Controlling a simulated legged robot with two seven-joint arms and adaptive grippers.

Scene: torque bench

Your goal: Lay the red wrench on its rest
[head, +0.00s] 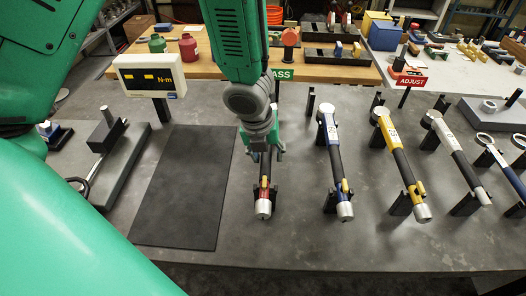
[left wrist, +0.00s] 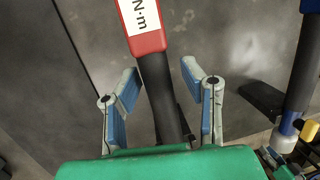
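The red wrench (head: 263,207) lies on the grey bench just right of the black mat, its lower end toward the bench front. My left gripper (head: 263,150) is above its middle and hides much of it in the head view. In the left wrist view the wrench's dark shaft (left wrist: 162,95) runs between the two blue-padded fingers of the left gripper (left wrist: 160,72). The fingers are open, with gaps on both sides. A black rest piece (head: 249,213) shows beside the wrench's lower end; the upper support is mostly hidden.
To the right stand the blue wrench (head: 333,150), yellow wrench (head: 399,155) and a white one (head: 456,150), all on black rests. The black mat (head: 180,190) is bare. An N·m display (head: 150,75) and a red ADJUST sign (head: 408,79) stand behind.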

